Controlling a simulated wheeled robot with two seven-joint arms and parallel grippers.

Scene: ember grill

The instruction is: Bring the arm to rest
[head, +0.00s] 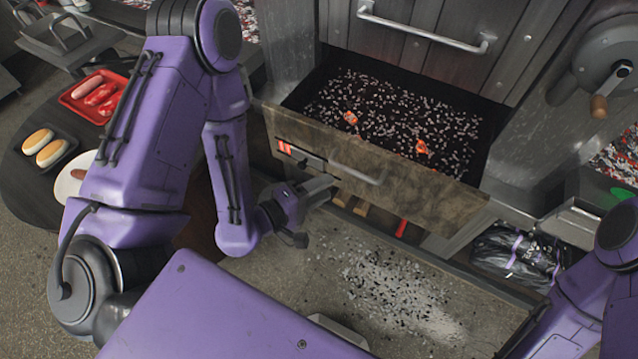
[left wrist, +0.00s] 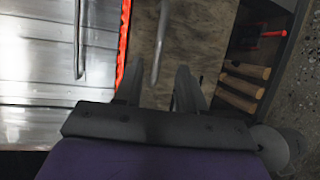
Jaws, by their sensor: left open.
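My left arm comes in from the left in the head view, bent at the elbow. Its gripper (head: 318,188) is in front of the pulled-out ash drawer (head: 400,185), near the drawer's handle (head: 358,174). In the left wrist view the two fingers (left wrist: 187,92) stand apart with nothing between them. The drawer handle (left wrist: 160,45) shows just beyond the fingertips; I cannot tell whether they touch. My right arm shows only in part at the right edge of the head view, and its gripper is out of sight.
The open drawer holds ash and a few glowing embers (head: 421,147). Spilled ash (head: 400,295) lies on the floor. A round table at left bears a red tray (head: 75,98) of meat, a bun tray (head: 70,150) and a plate (head: 66,184). A bag (head: 515,255) sits low at right.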

